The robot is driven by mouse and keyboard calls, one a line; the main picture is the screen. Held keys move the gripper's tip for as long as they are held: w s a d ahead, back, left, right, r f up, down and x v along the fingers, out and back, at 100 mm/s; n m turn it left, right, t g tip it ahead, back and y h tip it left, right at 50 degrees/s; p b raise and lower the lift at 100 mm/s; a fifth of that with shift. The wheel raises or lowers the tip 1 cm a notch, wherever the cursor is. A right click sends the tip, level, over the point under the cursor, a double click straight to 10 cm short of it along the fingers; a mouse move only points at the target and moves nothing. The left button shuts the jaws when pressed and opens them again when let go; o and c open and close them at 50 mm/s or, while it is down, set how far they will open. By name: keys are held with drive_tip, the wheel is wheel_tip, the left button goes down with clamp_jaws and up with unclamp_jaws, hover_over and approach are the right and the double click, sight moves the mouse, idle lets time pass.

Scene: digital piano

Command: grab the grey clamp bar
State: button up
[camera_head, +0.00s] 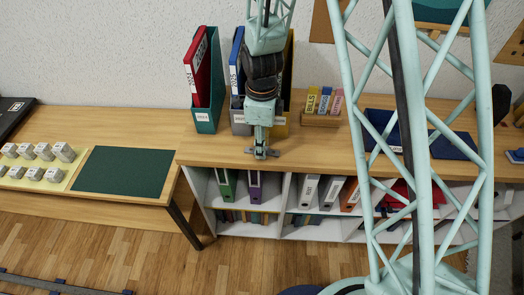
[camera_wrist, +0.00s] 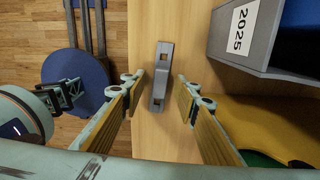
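The grey clamp bar (camera_wrist: 161,76) lies on the wooden shelf top in the wrist view. It is a short metal bar with a square hole near each end. My gripper (camera_wrist: 160,90) is open, with one finger on each side of the bar and a gap on both sides. Nothing is held. In the head view my gripper (camera_head: 261,152) is low over the front part of the shelf top, and I cannot clearly tell the bar apart from the fingers there.
The grey 2025 file holder (camera_wrist: 245,35) and a yellow holder (camera_wrist: 255,115) stand close to the right finger in the wrist view. A teal holder (camera_head: 206,121) stands left of my arm, small labelled boxes (camera_head: 322,103) right. The shelf's front edge (camera_head: 225,163) is near.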

drive_tip(key=shift+f, duration=0.1)
drive_tip(key=shift+c, duration=0.3)
drive_tip(key=c, duration=0.7)
